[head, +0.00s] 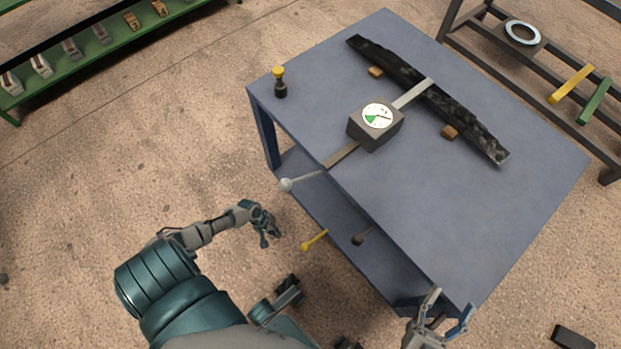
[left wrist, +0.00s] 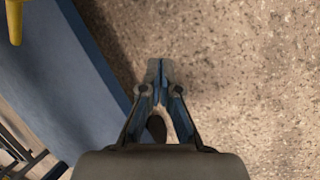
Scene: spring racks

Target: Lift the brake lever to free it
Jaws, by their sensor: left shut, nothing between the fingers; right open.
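A yellow lever (head: 315,239) with a round end sticks out from the front of the blue table (head: 470,215), below its top. A yellow piece, probably this lever, shows at the upper left of the left wrist view (left wrist: 14,20). A grey lever with a pale ball (head: 287,184) and a dark knob (head: 358,239) also stick out at the front. No label shows which is the brake lever. My left gripper (head: 268,238) is shut and empty, left of the yellow lever and apart from it; its closed tips show over the floor (left wrist: 158,65). My right gripper (head: 447,309) is open near the table's front corner.
On the table stand a dark gauge box (head: 375,122), a long black leaf bar (head: 430,98), wooden blocks and a yellow-topped black knob (head: 279,82). A green rack (head: 100,52) and a dark rack (head: 560,65) stand behind. Floor left of the table is clear.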

